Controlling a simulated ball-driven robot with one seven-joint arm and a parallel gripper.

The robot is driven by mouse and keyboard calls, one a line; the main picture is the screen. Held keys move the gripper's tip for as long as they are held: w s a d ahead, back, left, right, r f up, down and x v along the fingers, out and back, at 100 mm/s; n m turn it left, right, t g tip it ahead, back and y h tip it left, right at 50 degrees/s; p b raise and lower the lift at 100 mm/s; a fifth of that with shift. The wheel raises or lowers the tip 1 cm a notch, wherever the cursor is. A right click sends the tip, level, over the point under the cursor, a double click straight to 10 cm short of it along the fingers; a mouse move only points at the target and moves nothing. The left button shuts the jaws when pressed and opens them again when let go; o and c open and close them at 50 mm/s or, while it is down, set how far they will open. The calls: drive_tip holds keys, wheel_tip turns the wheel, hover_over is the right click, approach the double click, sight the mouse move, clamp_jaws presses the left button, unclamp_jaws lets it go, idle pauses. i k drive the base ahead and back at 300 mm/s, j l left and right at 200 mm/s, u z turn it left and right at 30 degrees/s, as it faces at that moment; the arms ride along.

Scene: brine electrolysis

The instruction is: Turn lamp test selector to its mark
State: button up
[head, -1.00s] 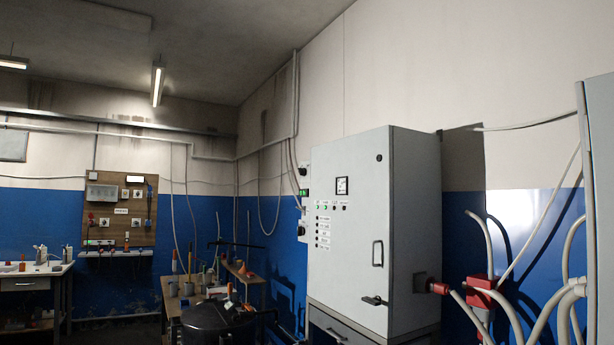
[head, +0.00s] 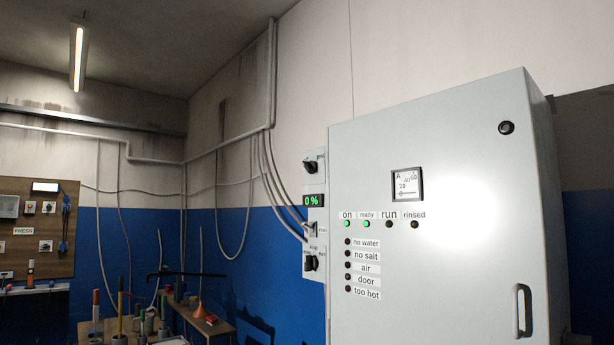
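A narrow strip of controls is at the left edge of the grey cabinet (head: 440,270). At its top is a black rotary knob (head: 310,166), then a green display (head: 312,200) reading 0 %. Below are a grey lever-like switch (head: 308,229) and a lower black selector knob (head: 310,263) with small labels around it. I cannot read which of these is the lamp test selector, nor see its mark. A wooden board (head: 45,215) at the far left also carries small knobs, too small to read. My gripper is not in view.
The cabinet front has a meter (head: 407,184), lit green on and ready lamps (head: 366,224), dark fault lamps (head: 348,266) and a door handle (head: 523,310). A bench (head: 205,322) with bottles and tools stands lower left. Cables hang on the wall left of the cabinet.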

sight(311, 167)
drive_tip(key=i+j+z, duration=0.15)
drive_tip(key=i+j, duration=0.3)
drive_tip(key=j, duration=0.15)
drive_tip(key=i+j+u, duration=0.1)
drive_tip(key=i, duration=0.6)
drive_tip(key=i+j, duration=0.1)
drive_tip(key=i, duration=0.65)
drive_tip(key=u, duration=0.05)
